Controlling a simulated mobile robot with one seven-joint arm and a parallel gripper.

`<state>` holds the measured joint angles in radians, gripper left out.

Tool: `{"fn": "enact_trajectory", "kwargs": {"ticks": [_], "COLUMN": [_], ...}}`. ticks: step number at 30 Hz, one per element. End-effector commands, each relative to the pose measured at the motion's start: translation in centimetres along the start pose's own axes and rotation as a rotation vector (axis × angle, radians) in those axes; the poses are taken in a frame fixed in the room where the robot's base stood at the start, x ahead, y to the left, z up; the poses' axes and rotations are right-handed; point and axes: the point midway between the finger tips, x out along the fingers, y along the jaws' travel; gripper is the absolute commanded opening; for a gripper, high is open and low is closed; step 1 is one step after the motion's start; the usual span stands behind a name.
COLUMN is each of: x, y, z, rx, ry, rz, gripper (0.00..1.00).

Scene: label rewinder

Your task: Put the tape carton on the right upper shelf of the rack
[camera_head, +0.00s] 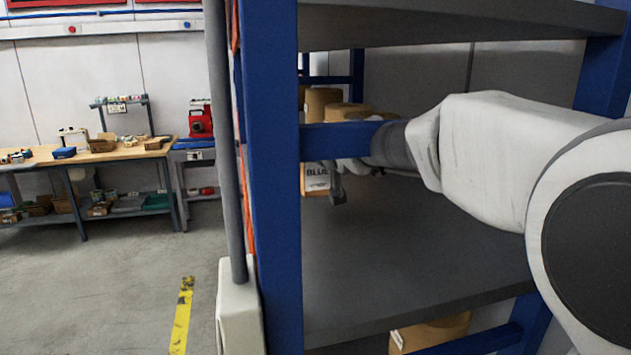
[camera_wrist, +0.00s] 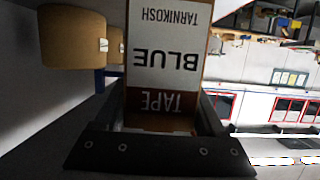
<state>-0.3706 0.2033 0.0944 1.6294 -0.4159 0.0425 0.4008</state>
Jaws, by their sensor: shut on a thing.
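The tape carton (camera_wrist: 165,60) is brown with a white label reading BLUE and a brown band reading TAPE, upside down in the wrist view. My gripper (camera_wrist: 163,115) is shut on it, with a dark finger along each side. In the head view the carton (camera_head: 316,178) shows partly behind the blue upright, and my gripper (camera_head: 338,188) is beside it, largely hidden by my arm. The carton is inside the rack (camera_head: 272,200), above the grey shelf (camera_head: 390,255). I cannot tell whether it touches the shelf.
Brown rolls (camera_head: 322,103) stand deeper in the rack; one roll (camera_wrist: 72,38) is close beside the carton in the wrist view. Another shelf board (camera_head: 440,22) lies above my arm. The shelf front looks bare.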

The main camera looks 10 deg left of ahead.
Motion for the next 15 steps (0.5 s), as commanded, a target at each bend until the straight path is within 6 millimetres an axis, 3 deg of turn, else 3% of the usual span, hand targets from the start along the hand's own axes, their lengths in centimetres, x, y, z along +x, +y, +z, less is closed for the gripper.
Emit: {"fn": "enact_trajectory", "kwargs": {"ticks": [8,15], "x": [0.5,1.4], "y": [-0.8,-0.9], "z": [0.5,3.5], "rx": [-0.001,0.000], "ry": [0.004,0.001], "rz": [-0.001,-0.001], "gripper": [0.00,0.00]}}
